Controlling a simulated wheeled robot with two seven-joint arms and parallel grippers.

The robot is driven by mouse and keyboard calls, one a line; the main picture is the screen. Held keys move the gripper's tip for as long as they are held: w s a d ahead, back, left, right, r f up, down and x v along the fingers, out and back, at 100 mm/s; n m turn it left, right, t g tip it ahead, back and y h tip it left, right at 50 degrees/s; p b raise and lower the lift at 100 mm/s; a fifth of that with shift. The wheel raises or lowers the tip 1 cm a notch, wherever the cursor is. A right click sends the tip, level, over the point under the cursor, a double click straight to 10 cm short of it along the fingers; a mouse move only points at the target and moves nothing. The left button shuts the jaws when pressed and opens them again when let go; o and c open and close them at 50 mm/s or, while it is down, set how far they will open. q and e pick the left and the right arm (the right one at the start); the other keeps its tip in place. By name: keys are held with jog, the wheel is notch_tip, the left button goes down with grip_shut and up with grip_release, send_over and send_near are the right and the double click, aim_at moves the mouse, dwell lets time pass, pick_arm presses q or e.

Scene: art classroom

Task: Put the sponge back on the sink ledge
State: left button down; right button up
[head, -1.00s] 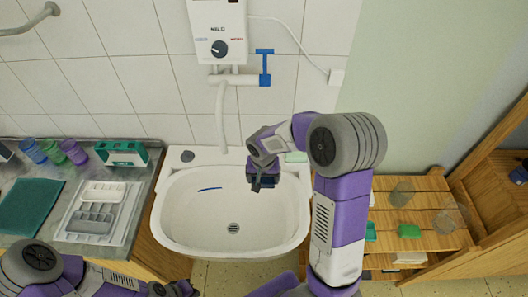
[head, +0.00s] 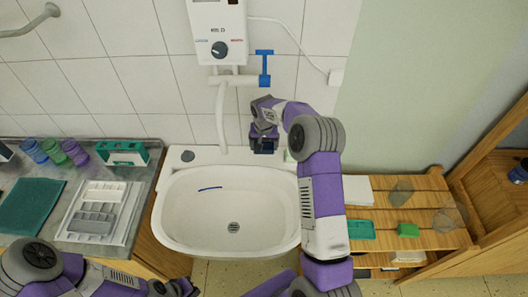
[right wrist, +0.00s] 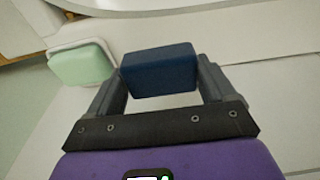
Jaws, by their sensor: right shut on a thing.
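A dark blue block, the sponge (right wrist: 158,70), is pinched between the fingers of my right gripper (head: 265,140). In the head view the sponge (head: 265,147) shows small and dark under the gripper, over the sink's back ledge (head: 220,157). I cannot tell whether it touches the ledge. The white sink (head: 270,222) lies in front. A pale green bar (right wrist: 82,63) sits left of the sponge in the right wrist view, apart from it. My left gripper (head: 178,289) is low at the bottom edge, and its fingers are not clear.
A water heater (head: 218,35) with a spout (head: 221,110) and blue handle (head: 265,68) hangs above the sink. The left counter (head: 142,187) holds cups, a tray and a teal mat. A wooden shelf (head: 430,184) stands right. A thin blue item (head: 210,188) lies in the basin.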

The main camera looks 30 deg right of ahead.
aim_at(264, 152)
notch_tip(264, 152, down, 5)
jog(key=shift+r, duration=0.2)
jog(key=shift+w+d+f, duration=0.1)
jog(key=shift+w+f, duration=0.1)
jog(key=shift+f, duration=0.05)
jog(key=shift+f+b, duration=0.15)
jog(key=shift+b, duration=0.25)
jog(key=o, duration=0.9)
jog(key=shift+s+a+r+p, duration=0.1)
jog(key=shift+s+r+p, duration=0.05)
jog(key=shift+r, duration=1.15)
jog(key=shift+s+a+r+p, duration=0.1)
jog(key=shift+s+r+p, duration=0.1)
jog(key=shift+r, duration=1.15)
jog(key=shift+s+r+p, duration=0.1)
jog(key=shift+r+p, duration=0.05)
jog(key=shift+r, duration=1.15)
